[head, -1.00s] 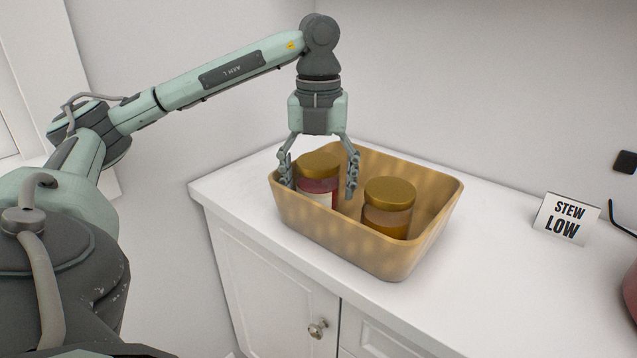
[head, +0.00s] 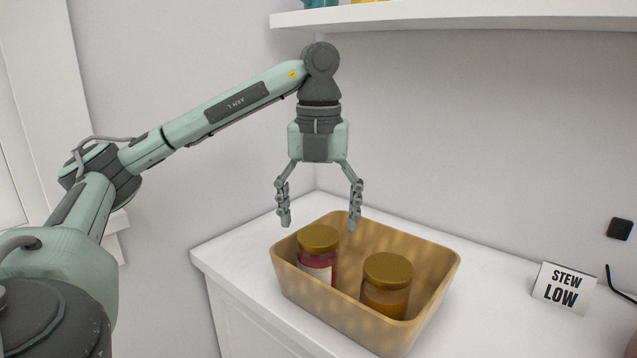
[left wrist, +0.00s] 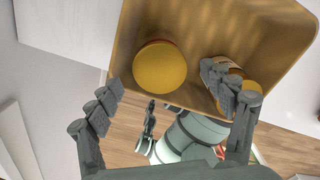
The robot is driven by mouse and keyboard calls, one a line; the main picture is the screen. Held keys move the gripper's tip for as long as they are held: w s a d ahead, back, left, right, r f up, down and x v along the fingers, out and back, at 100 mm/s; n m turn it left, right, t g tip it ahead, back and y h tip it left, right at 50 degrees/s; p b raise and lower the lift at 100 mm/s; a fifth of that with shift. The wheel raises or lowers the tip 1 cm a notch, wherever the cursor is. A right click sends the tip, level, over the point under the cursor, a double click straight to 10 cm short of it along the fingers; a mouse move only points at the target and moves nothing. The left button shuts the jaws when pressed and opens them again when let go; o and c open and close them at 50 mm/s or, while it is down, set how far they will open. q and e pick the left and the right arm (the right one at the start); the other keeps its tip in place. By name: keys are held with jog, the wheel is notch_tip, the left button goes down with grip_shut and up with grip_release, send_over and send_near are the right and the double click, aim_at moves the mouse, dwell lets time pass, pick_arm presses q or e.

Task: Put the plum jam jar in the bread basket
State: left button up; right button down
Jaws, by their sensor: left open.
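The plum jam jar, a glass jar (head: 318,262) with dark red contents, a pale label and a gold lid, stands upright in the left part of the tan bread basket (head: 425,305). My left gripper (head: 320,222) is open and empty above the basket's left part, its fingers spread and clear of the jar. In the left wrist view, a round gold lid (left wrist: 160,67), apparently the plum jar's, lies between the open fingers (left wrist: 165,98).
A second gold-lidded jar with amber contents (head: 386,287) stands in the basket to the right, partly hidden by a finger in the left wrist view. A "STEW LOW" sign (head: 562,287) stands farther right on the white counter (head: 490,290). A shelf (head: 450,18) hangs above.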

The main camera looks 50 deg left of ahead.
pick_arm(q)
jog(key=shift+r, duration=2.1)
